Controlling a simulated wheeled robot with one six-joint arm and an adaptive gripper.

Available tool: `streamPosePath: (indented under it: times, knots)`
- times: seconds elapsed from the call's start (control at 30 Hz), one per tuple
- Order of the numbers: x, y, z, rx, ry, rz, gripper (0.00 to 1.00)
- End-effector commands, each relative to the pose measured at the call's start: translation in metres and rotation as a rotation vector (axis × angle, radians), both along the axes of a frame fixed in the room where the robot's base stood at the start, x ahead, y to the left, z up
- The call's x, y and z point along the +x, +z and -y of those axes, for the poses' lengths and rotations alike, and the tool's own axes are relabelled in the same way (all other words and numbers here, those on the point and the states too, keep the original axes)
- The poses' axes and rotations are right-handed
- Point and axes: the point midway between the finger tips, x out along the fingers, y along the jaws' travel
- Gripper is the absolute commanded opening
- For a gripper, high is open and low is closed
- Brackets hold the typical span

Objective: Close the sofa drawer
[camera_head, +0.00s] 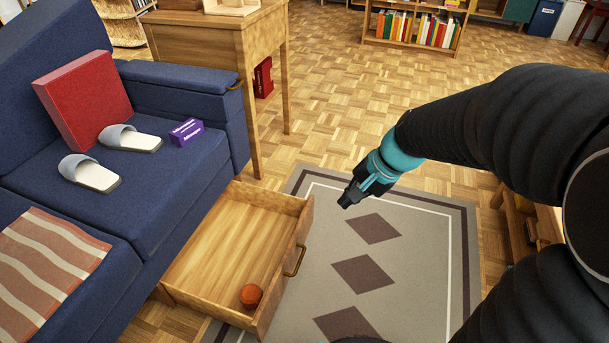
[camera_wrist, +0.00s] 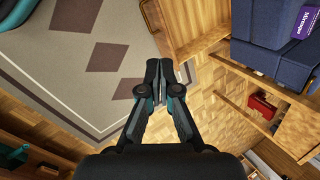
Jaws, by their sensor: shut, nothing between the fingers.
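The sofa drawer (camera_head: 225,245) is a wooden drawer pulled out from under the blue sofa (camera_head: 170,195). It stands open over the edge of the rug, with a brass handle (camera_head: 295,261) on its front panel. A small orange-brown round object (camera_head: 250,296) lies inside near the front corner. My gripper (camera_head: 345,202) is shut and empty, above the rug to the right of the drawer front, apart from it. In the wrist view my gripper (camera_wrist: 159,72) shows its fingers together, with part of the drawer (camera_wrist: 190,22) at the top.
A wooden side table (camera_head: 235,40) stands beyond the sofa arm. Slippers, a red box (camera_head: 84,100) and a purple box (camera_head: 186,131) lie on the sofa. The patterned rug (camera_head: 420,270) is clear. A bookcase (camera_head: 415,28) stands at the back, and low wooden furniture (camera_head: 524,220) at the right.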

Motion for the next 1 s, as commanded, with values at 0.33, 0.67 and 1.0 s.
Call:
streamPosePath:
  times: [0.33,0.67,1.0]
  knots:
    - [0.079,-0.097,-0.005,0.254,-0.362,-0.253,0.00]
    - [0.132,-0.214,0.006,0.444,-0.744,-0.481,0.00]
    - [0.150,-0.296,0.018,0.541,-0.993,-0.613,0.00]
